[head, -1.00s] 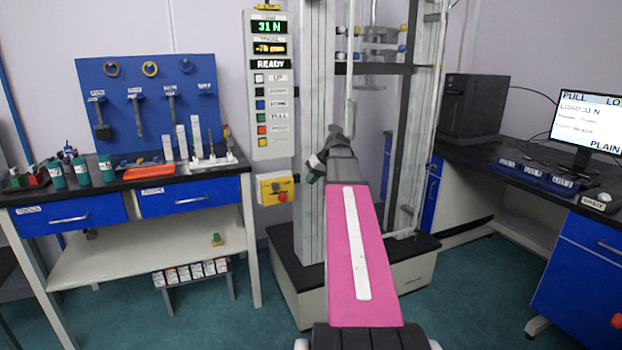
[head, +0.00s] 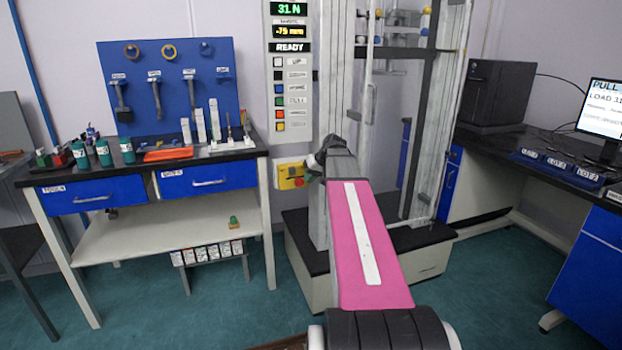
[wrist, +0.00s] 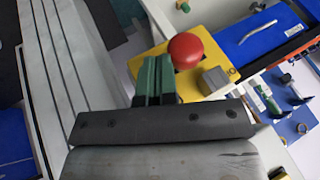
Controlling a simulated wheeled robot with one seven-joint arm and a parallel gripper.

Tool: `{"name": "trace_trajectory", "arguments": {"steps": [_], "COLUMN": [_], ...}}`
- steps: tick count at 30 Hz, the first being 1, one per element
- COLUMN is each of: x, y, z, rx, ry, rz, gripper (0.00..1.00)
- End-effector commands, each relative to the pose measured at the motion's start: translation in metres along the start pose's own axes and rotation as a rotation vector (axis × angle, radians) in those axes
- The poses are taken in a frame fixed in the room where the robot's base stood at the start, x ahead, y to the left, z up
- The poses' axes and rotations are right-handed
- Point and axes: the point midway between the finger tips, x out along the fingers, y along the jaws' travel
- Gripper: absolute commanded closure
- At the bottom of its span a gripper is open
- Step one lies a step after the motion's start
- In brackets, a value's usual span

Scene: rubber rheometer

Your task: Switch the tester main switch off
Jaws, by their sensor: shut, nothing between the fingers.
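The yellow switch box (head: 286,171) is mounted low beside the tester (head: 325,210), under its display panel. In the wrist view the box (wrist: 150,65) carries a round red button (wrist: 186,52) and a grey block-shaped knob (wrist: 215,80) with a small mark beside it. Which of these is the main switch is not labelled legibly. My gripper (wrist: 154,62) has green fingers, shut and empty, just left of the red button in that view; contact cannot be told. In the head view my gripper (head: 313,177) is at the box's right edge, partly covering it.
The display panel (head: 290,85) reads 31 N and READY. A workbench (head: 140,172) with blue drawers and a tool board (head: 170,85) stands left of the box. A desk with a monitor (head: 603,108) is at the right.

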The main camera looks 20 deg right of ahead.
Motion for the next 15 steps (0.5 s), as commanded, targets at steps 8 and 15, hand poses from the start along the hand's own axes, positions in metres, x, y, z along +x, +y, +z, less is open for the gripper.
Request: {"name": "trace_trajectory", "arguments": {"steps": [8, 15], "x": [0.005, 0.017], "y": [-0.013, -0.037], "z": [0.001, 0.003], "rx": [-0.001, -0.001], "ry": [-0.001, -0.001], "rz": [-0.001, -0.001], "gripper": [1.00, 1.00]}}
